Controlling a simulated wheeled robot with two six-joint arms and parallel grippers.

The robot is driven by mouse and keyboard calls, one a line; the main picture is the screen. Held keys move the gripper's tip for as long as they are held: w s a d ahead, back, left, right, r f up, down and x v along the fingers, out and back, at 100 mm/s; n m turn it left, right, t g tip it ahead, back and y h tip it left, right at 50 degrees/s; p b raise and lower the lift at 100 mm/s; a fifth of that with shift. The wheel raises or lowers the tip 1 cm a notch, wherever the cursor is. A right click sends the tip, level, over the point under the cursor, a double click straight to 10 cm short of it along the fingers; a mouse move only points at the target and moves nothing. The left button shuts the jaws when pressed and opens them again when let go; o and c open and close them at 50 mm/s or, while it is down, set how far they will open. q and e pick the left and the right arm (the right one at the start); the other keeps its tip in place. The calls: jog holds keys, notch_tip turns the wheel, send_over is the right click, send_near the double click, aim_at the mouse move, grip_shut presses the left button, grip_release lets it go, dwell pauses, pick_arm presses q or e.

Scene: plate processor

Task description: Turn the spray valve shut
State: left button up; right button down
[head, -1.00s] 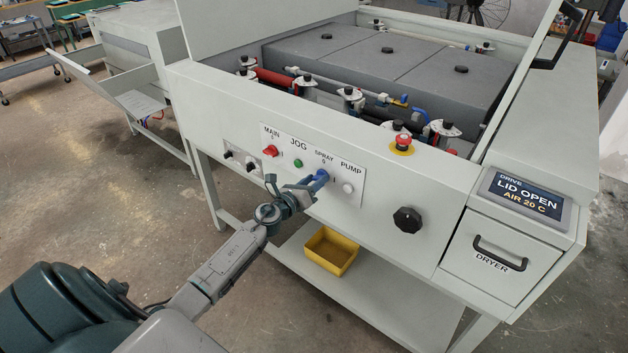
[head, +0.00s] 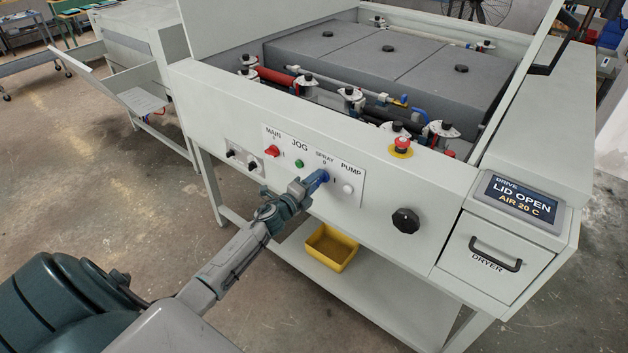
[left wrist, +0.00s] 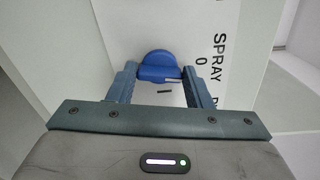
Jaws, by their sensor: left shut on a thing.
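The blue spray valve handle (head: 320,176) sits on the white control panel under the SPRAY label. It also shows in the left wrist view (left wrist: 158,66), with the SPRAY 0 lettering to its right. My left gripper (head: 312,183) is at the panel, its fingers on either side of the blue handle. In the left wrist view the gripper (left wrist: 160,76) is shut on the handle, with a fingertip at each side. The handle's mount behind it is hidden. My right gripper is not in view.
The panel also bears a red MAIN switch (head: 272,150), a green JOG button (head: 299,163) and a white PUMP button (head: 348,188). A black knob (head: 405,220) and a red emergency button (head: 401,144) are to the right. A yellow bin (head: 331,247) stands on the lower shelf.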

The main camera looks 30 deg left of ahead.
pick_arm(q)
jog(key=shift+n+p, duration=0.4)
jog(key=shift+n, duration=0.7)
jog(key=shift+f, duration=0.1)
jog(key=o, duration=1)
jog(key=shift+s, duration=0.1)
jog(key=shift+s+a+b, duration=0.15)
jog(key=shift+s+b, duration=1.6)
jog(key=shift+b, duration=0.2)
jog(key=shift+s+a+b, duration=0.2)
jog(key=shift+s+b, duration=1.6)
jog(key=shift+b, duration=0.2)
jog(key=shift+s+a+b, duration=0.15)
jog(key=shift+s+b, duration=1.6)
jog(key=shift+b, duration=0.2)
